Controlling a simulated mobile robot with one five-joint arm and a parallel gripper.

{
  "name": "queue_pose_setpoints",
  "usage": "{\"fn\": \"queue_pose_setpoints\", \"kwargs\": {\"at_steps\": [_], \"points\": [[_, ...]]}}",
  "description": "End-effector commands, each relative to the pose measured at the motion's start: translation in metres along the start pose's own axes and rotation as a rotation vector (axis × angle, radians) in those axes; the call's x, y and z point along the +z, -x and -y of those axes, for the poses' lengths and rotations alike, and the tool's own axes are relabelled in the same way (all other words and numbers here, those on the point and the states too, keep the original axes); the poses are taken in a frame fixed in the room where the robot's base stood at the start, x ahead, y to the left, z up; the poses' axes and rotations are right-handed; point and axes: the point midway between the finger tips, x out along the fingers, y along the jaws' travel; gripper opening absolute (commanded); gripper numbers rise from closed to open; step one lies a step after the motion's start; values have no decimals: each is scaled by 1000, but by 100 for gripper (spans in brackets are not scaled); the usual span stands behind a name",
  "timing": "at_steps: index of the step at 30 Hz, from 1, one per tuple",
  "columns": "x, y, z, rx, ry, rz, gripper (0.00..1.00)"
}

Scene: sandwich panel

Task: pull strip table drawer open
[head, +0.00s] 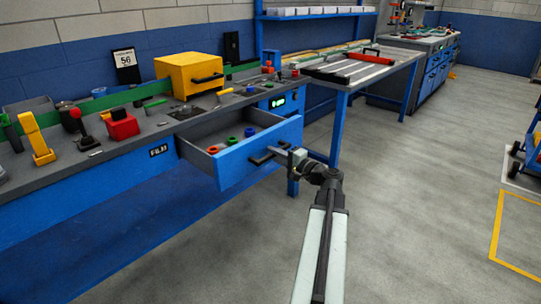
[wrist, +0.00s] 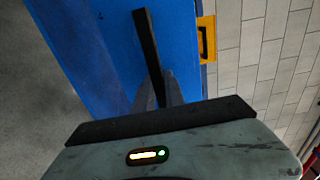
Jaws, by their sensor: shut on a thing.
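The drawer (head: 235,168) has a blue front and grey inside, and it stands pulled out from the bench at the centre of the head view. Its front also fills much of the wrist view (wrist: 100,50). A dark bar handle (head: 259,159) sits on the front, and it shows in the wrist view (wrist: 146,35). My gripper (head: 284,150) is shut on the right part of this handle. In the wrist view its fingers (wrist: 160,88) close around the bar, hiding part of it. Red, green and blue rings lie inside the drawer.
The bench top (head: 165,128) carries a yellow box (head: 190,75), a red block and several small tools. A "FILM" label (head: 158,152) is left of the drawer. A second blue-legged table (head: 345,80) stands behind right.

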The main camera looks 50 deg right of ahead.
Motion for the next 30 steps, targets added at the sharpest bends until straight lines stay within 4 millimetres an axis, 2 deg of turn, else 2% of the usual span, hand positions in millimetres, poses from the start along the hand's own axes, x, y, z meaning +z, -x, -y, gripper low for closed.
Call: {"fn": "queue_pose_setpoints", "kwargs": {"at_steps": [2, 3, 5, 6, 16, 24, 30], "points": [[-2, -1, 1, -2, 0, -6, 0], [-1, -2, 1, -2, 0, -5, 17], [0, -3, 0, -1, 0, -2, 34], [1, -3, 0, -1, 0, -1, 36], [4, 0, 0, 0, -1, 5, 36], [4, 51, 0, 0, -1, 2, 36], [3, 72, 0, -1, -1, 4, 36]]}}
